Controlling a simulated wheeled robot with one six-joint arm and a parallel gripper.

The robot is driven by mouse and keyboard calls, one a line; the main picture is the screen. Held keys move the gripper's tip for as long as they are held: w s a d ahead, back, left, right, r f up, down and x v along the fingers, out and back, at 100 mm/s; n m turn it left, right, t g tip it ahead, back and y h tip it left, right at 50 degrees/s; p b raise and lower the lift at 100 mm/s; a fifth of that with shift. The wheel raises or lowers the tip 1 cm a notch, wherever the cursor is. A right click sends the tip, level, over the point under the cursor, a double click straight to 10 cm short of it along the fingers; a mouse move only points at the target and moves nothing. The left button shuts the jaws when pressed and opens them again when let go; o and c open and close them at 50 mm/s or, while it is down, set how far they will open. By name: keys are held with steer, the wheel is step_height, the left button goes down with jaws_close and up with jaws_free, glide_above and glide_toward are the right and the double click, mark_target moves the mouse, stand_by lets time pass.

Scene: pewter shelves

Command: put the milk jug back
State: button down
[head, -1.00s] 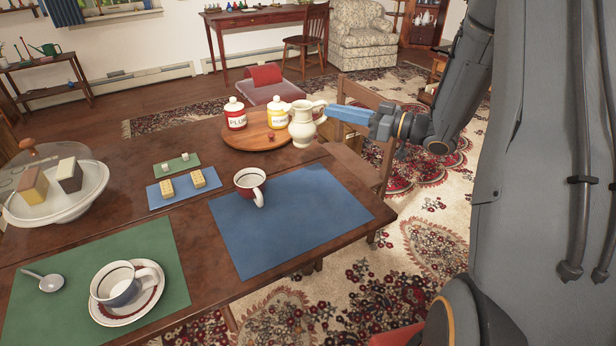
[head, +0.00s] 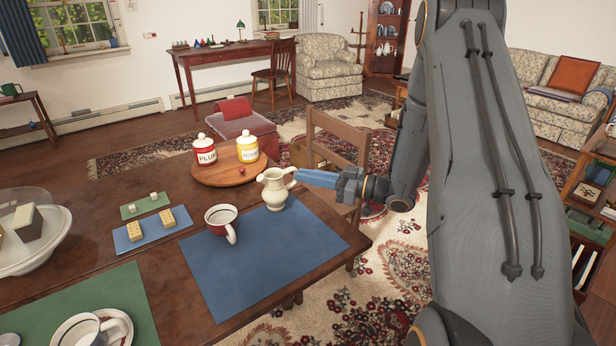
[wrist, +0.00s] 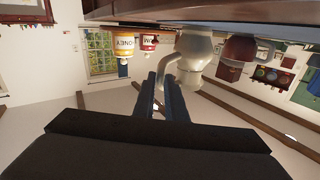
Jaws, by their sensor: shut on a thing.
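The cream milk jug (head: 276,190) is upright at the far edge of the blue placemat (head: 262,250). I cannot tell whether its base touches the table. My gripper (head: 300,177) reaches in from the right and is shut on the jug's handle. In the upside-down wrist view, the fingers (wrist: 160,92) are at the jug's curved handle, and the jug's body (wrist: 196,58) is beyond them. The round wooden board (head: 226,179) lies behind and left of the jug, apart from it, holding a red-labelled jar (head: 205,152) and a yellow-labelled jar (head: 247,150).
A red-and-white cup (head: 220,222) stands left of the jug near the blue mat. Dominoes lie on a small blue mat (head: 128,238) farther left. A wooden chair (head: 335,150) stands behind the table's right end. The blue placemat's middle is clear.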

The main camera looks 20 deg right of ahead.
steer(key=shift+f, duration=0.15)
steer(key=c, duration=1.8)
jaws_free()
